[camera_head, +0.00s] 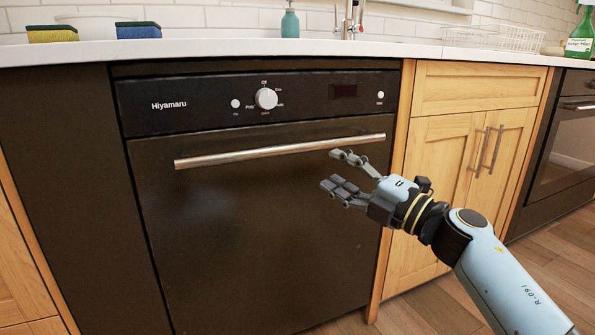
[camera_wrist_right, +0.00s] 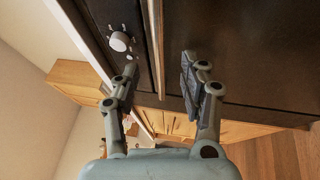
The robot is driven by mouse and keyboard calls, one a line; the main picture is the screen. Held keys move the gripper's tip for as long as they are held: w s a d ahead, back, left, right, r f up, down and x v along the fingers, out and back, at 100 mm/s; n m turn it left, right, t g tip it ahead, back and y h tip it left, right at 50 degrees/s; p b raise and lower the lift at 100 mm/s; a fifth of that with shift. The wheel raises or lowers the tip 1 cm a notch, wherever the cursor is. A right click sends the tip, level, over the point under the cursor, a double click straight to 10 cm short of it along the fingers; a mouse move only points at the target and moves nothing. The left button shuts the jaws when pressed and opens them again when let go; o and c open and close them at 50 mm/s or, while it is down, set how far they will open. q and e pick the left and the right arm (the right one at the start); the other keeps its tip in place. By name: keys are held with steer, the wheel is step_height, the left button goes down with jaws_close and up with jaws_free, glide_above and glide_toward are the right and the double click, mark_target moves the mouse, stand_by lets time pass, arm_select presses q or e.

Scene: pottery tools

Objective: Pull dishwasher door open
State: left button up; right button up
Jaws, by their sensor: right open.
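A black dishwasher (camera_head: 250,235) stands under the counter, and its door looks shut. A straight metal bar handle (camera_head: 270,153) runs across the upper door, under a black control panel (camera_head: 180,104) with a white knob. My right gripper (camera_head: 338,172) is open and empty near the right end of the handle, with its fingers pointing left. In the right wrist view the gripper (camera_wrist_right: 158,80) has one finger on each side of the handle (camera_wrist_right: 155,45). I cannot tell whether either finger touches it. My left gripper is not in view.
The white counter (camera_head: 250,48) runs above, with sponges (camera_head: 138,31), a teal soap bottle (camera_head: 290,22) and a wire rack (camera_head: 495,38). Wooden cabinets (camera_head: 440,160) and an oven (camera_head: 565,150) stand to the right. Wooden floor (camera_head: 420,310) shows at the lower right.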

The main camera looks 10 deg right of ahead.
mark_target(300, 150)
steer(key=b+x, duration=0.2)
steer(key=x, duration=0.7)
steer(key=shift+w+a+r+b, duration=0.1)
steer(key=shift+w+a+b, duration=0.15)
steer(key=shift+a+b, duration=0.05)
steer(key=shift+w+a+r, duration=0.2)
steer(key=shift+w+a, duration=0.1)
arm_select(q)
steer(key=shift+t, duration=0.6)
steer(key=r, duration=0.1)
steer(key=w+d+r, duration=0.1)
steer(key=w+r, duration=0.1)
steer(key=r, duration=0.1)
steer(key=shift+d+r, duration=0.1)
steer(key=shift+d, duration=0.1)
arm_select(e)
steer(key=shift+c, duration=0.3)
jaws_close()
